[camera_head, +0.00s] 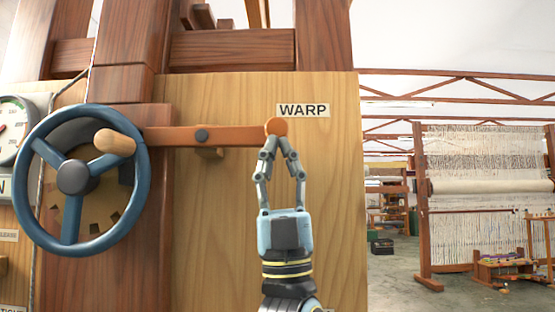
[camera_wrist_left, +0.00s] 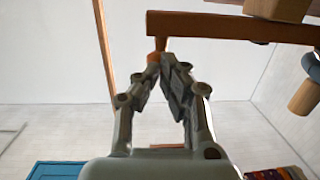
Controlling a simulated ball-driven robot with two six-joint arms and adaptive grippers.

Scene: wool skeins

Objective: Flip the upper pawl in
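The upper pawl (camera_head: 235,134) is a long orange-brown wooden bar on the loom's front panel, lying nearly level. A dark pivot bolt (camera_head: 202,136) crosses it, and its left end passes behind the blue wheel (camera_head: 72,245). A round knob (camera_head: 277,126) is at its right end, beside the WARP label (camera_head: 303,110). My left gripper (camera_head: 278,143) comes up from below, its fingertips closed in on the knob. In the left wrist view, the fingertips (camera_wrist_left: 161,64) converge around a short peg below the bar (camera_wrist_left: 215,25). My right gripper is not in view.
The wheel has a pale wooden handle (camera_head: 115,142) at its upper right. A gauge (camera_head: 12,130) is at the far left. Another loom (camera_head: 485,160) stands well back at right, with open floor before it.

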